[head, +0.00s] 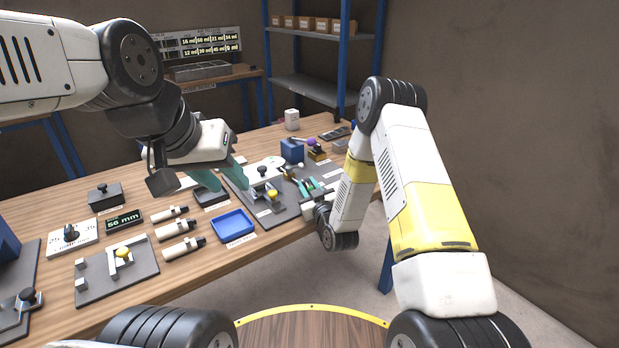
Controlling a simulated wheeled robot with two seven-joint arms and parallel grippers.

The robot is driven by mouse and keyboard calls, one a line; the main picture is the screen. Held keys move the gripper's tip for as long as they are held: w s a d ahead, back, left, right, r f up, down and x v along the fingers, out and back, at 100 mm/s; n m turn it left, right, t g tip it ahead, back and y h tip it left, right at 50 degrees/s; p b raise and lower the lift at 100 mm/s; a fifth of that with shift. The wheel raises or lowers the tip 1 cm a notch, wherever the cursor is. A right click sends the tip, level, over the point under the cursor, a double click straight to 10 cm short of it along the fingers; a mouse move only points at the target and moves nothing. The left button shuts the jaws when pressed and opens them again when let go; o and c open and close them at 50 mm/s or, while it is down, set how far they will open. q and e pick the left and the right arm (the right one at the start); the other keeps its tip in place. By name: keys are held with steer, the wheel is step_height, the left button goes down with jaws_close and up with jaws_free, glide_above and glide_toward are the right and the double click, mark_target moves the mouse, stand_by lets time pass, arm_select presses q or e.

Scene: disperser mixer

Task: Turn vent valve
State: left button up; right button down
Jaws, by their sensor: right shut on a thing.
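My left gripper (221,178) hangs over the middle of the bench, its teal fingers spread and empty, near the grey fixture plate (265,213). On this plate stand a black knob (262,171) and a yellow knob (272,194). My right gripper (303,182) reaches in low from the right, at the plate's right part. Its teal fingers are closed on a small part, mostly hidden between them. I cannot tell for sure which part is the vent valve.
A blue tray (233,224) and several white cylinders (175,229) lie near the bench's front edge. Another plate with a yellow knob (123,253) is at left. A blue block (292,150) stands behind my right gripper. A blue-framed shelf (303,86) stands at the back.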

steer(key=shift+a+m+t+h, duration=0.2)
steer(key=shift+m+h, duration=0.4)
steer(key=shift+h, duration=0.3)
steer(key=shift+a+m+t+h, duration=0.1)
steer(key=shift+m+t+h, duration=0.1)
steer(key=shift+m+h, duration=0.55)
steer(key=shift+d+h, duration=0.1)
steer(key=shift+h, duration=0.45)
steer(key=c, duration=1.4)
jaws_free()
steer(key=shift+o, duration=0.2)
steer(key=shift+s, duration=0.15)
steer(key=shift+s+d, duration=0.2)
steer(key=shift+s, duration=1.7)
steer(key=shift+s+d, duration=0.2)
steer(key=shift+s, duration=1.7)
